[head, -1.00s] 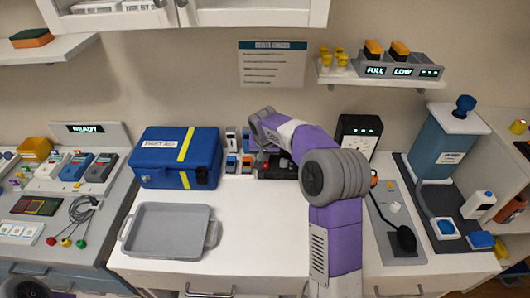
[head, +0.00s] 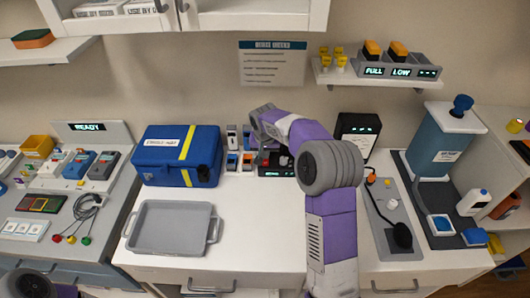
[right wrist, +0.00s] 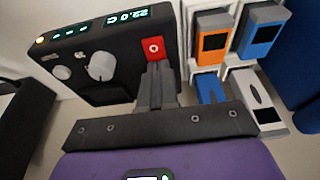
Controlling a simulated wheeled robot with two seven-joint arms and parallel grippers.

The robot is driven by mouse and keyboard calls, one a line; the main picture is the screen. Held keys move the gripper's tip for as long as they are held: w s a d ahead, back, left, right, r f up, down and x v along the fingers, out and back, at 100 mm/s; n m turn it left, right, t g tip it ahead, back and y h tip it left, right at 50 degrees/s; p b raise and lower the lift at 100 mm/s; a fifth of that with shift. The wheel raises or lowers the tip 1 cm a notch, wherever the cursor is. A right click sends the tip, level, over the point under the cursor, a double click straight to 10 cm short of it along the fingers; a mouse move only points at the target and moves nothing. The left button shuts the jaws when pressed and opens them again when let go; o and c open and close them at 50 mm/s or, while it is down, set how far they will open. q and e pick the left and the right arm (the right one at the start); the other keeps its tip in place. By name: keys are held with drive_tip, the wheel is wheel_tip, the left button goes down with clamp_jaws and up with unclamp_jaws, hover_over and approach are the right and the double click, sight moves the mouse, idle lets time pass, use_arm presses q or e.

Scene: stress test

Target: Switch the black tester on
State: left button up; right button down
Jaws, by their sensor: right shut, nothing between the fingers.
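The black tester (right wrist: 100,65) fills the upper left of the right wrist view. In the head view the tester (head: 275,173) sits at the back of the white counter, partly hidden by my right arm. My left gripper is out of view.
Orange and blue small devices (right wrist: 212,42) stand close right of the tester. Another black box (head: 357,135) stands to the right. The counter's front middle is clear.

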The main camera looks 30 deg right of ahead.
sight(265, 165)
drive_tip(key=shift+s+a+f+b, duration=0.2)
drive_tip(key=shift+s+a, duration=0.05)
drive_tip(key=shift+s, duration=0.2)
drive_tip(key=shift+s+a+f+b, duration=0.15)
drive_tip(key=shift+s+a+f, duration=0.05)
drive_tip(key=shift+s, duration=0.2)
drive_tip(key=p+v, duration=0.1)
drive_tip(key=v, duration=0.1)
drive_tip(key=p+v, duration=0.1)
drive_tip(key=w+p+v, duration=0.1)
drive_tip(key=v, duration=0.1)
drive_tip(key=shift+s+d+r+p, duration=0.15)
drive_tip(key=shift+r+p, duration=0.2)
drive_tip(key=shift+r, duration=0.15)
drive_tip(key=p+v, duration=0.1)
drive_tip(key=v, duration=0.7)
drive_tip(key=shift+s+a+r, duration=0.2)
drive_tip(key=shift+s+a, duration=0.05)
drive_tip(key=shift+s, duration=0.15)
